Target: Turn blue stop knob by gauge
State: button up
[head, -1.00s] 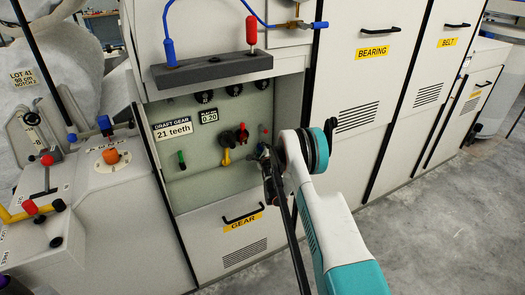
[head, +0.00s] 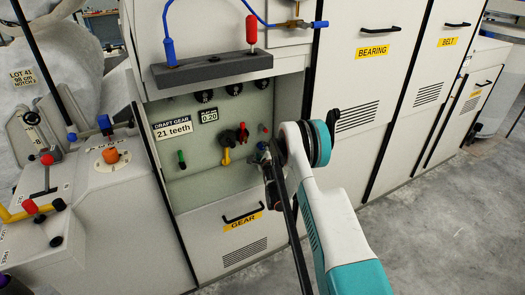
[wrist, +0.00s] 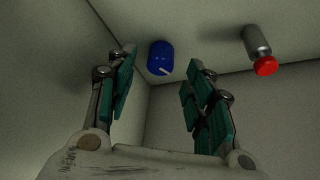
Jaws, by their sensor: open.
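The blue knob (wrist: 160,58) shows in the wrist view as a rounded blue cap with a white pointer line, near an inner corner of the pale recess. My gripper (wrist: 160,78) is open and empty. Its teal-padded fingers stand to the left and right of the knob in the picture. The knob appears beyond the fingertips, and I cannot tell the exact gap. In the head view my gripper (head: 263,158) is at the right side of the open gear recess (head: 205,185), and the blue knob cannot be made out there. I cannot identify a gauge.
A red-tipped grey peg (wrist: 260,50) stands right of the knob in the wrist view. A yellow lever (head: 226,157) and a green-handled one (head: 182,159) are further left in the recess. A dark shelf block (head: 212,69) overhangs it. The floor at right is clear.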

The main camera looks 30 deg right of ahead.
jog(key=v, duration=0.8)
jog(key=shift+s+a+r, duration=0.1)
jog(key=shift+s, duration=0.25)
jog(key=s+a+r+n+g+y, duration=0.1)
jog(key=a+r+n, duration=0.2)
jog(key=r, duration=0.5)
jog(key=s+a+r+n+g+y, duration=0.1)
jog(key=a+r+n, duration=0.25)
jog(key=r, duration=0.45)
jog(key=s+a+r+n+g, duration=0.2)
jog(key=s+a+r+n, duration=0.45)
jog(key=s+r, duration=0.4)
jog(key=s+a+r+n+g+y, duration=0.1)
jog(key=s+a+r+n, duration=0.25)
jog(key=s, duration=0.35)
jog(key=s+a+r+n+y, duration=0.15)
jog(key=s+n, duration=0.25)
jog(key=s, duration=0.4)
jog(key=s+a+f+n+g, duration=0.1)
jog(key=s+a+n, duration=0.1)
jog(key=s, duration=0.7)
jog(key=s+a+f+n+g, duration=0.1)
jog(key=s+a+n, duration=0.2)
jog(key=s, duration=0.6)
jog(key=shift+f+n+g, duration=0.4)
jog(key=shift+n, duration=0.75)
